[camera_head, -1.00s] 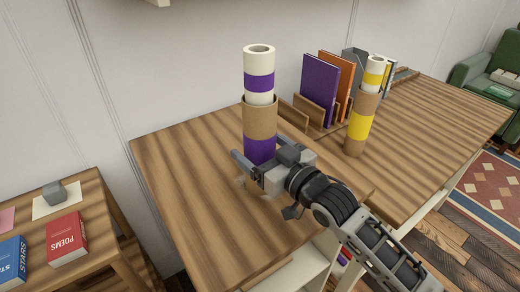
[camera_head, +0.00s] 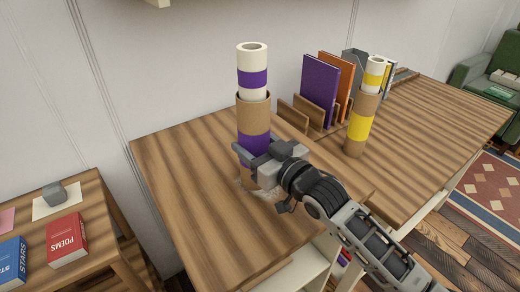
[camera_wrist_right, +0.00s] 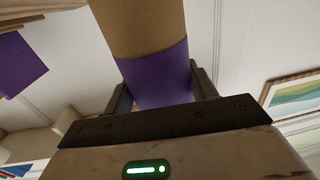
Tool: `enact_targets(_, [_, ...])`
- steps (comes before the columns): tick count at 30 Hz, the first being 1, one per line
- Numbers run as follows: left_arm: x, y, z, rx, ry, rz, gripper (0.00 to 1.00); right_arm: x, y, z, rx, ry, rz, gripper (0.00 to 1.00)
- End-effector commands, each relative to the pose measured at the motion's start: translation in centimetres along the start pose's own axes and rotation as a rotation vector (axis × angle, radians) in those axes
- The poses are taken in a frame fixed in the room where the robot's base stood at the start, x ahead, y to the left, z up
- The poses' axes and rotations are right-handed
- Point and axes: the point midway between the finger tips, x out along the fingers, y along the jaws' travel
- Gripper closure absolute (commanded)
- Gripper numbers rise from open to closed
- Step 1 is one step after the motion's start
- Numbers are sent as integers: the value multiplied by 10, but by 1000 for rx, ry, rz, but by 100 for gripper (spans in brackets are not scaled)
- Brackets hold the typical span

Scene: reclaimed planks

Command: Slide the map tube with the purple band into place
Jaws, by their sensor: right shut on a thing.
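The map tube with the purple band is a brown cardboard tube (camera_head: 253,115) with a purple band low down. A white roll (camera_head: 252,62) with its own purple band sticks out of its top. My right gripper (camera_head: 256,160) is shut around the tube at the purple band, which also shows between the fingers in the right wrist view (camera_wrist_right: 158,80). The tube leans slightly left at the top. Its foot is partly hidden by the gripper, and I cannot tell whether it touches the table. My left gripper is not in view.
A similar tube with a yellow band (camera_head: 360,128) stands to the right. Behind are a wooden rack (camera_head: 297,117), a purple book (camera_head: 319,90) and an orange book (camera_head: 337,75). The wooden tabletop (camera_head: 190,180) is clear on the left. A lower table holds a red book (camera_head: 67,238).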

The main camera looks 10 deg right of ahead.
Motion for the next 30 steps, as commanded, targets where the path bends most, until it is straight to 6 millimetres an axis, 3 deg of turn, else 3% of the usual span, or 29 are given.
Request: enact_targets(30, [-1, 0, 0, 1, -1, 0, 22, 72, 6, 0, 0, 0, 0, 66])
